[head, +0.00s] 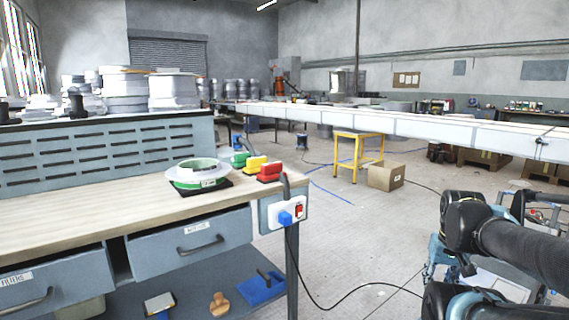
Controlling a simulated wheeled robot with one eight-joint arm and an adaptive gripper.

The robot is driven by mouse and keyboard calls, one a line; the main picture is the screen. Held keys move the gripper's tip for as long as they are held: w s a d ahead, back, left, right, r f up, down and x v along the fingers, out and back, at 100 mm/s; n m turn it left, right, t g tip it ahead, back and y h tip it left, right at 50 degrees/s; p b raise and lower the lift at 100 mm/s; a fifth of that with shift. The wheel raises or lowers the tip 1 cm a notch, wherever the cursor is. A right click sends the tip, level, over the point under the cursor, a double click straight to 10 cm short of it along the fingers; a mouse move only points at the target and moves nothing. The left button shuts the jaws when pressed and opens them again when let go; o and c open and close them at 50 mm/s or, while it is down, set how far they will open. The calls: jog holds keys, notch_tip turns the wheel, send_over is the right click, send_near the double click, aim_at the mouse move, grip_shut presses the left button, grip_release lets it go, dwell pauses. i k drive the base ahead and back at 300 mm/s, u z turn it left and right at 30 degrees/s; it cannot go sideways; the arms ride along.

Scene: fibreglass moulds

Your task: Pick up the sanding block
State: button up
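I cannot tell for sure which thing is the sanding block. On the lower shelf of the workbench, a small block with a pale top and yellowish edge (160,303) lies near the bottom edge of the head view. Right of it are a tan knobbed piece (218,305) and a blue block with a dark handle (262,288). On the bench top, a red block (269,172), a yellow block (256,164) and a green block (239,159) stand in a row near the right end. My dark arm links are at the right, apart from the bench; my gripper's fingers do not show.
The wooden bench top (90,205) is mostly clear. A white and green roll (198,174) stands on it. A white socket box with a blue plug (291,213) hangs at its right end, with a black cable trailing across the floor. A cardboard box (386,176) stands beyond.

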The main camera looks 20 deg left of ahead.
aim_at(254, 165)
jog(key=u, duration=0.25)
jog(key=i, duration=1.25)
jog(key=u, duration=0.5)
